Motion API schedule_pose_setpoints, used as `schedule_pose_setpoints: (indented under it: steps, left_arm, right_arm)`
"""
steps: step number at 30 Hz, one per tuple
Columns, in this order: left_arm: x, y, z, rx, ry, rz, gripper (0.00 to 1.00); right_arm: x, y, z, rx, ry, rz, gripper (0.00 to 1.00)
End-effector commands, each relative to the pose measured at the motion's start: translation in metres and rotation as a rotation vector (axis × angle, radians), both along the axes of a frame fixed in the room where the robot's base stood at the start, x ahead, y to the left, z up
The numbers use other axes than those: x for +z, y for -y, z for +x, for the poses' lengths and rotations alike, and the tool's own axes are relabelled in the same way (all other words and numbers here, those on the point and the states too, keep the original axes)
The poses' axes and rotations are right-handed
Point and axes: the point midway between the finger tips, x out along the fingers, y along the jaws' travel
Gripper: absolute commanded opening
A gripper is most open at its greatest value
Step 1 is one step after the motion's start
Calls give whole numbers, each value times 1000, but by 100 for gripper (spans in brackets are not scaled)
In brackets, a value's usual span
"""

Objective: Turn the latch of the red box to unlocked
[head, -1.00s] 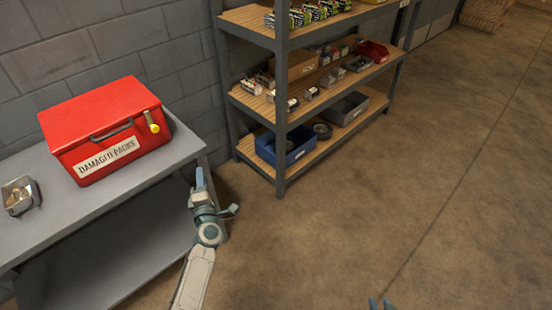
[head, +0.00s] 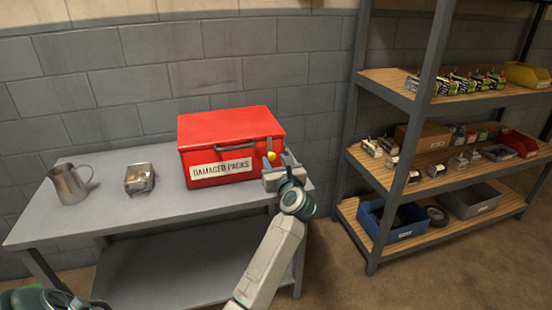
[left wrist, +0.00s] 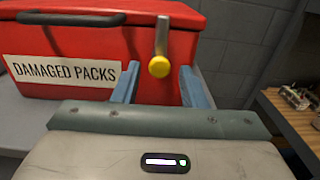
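The red box (head: 230,130) with a "DAMAGED PACKS" label stands closed on a grey table. Its latch is a metal lever (left wrist: 162,35) with a yellow knob (left wrist: 159,67) on the box's front, right of the label. The lever hangs down with the knob at its lower end; the knob also shows in the head view (head: 271,156). My left gripper (head: 280,163) is at the box's front right. In the left wrist view its two blue fingers (left wrist: 160,72) are apart, one on each side of the knob, with nothing visibly gripped. My right gripper is out of view.
On the grey table (head: 110,218) stand a metal jug (head: 68,184) and a small metal tin (head: 139,179), left of the box. A block wall is close behind. A loaded shelf rack (head: 390,190) stands to the right, with a floor gap between.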

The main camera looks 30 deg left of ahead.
Motion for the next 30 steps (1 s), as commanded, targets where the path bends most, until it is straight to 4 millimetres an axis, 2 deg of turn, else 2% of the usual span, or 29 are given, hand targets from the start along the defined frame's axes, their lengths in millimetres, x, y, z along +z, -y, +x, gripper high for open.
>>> schedule_pose_setpoints:
  steps: [1, 6, 18, 24, 30]
  left_arm:
    - [1, -8, 6, 2, 0, 4, 39]
    - [0, -23, 19, 1, -1, 2, 39]
    - [-1, -28, 24, 0, -1, 1, 39]
    - [-1, -28, 24, 0, -2, 1, 1]
    - [0, -28, 24, 0, -4, 3, 1]
  right_arm:
    - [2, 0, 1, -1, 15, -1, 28]
    - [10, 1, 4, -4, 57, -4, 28]
    - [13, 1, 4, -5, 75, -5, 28]
    - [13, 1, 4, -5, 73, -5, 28]
    - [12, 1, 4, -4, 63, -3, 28]
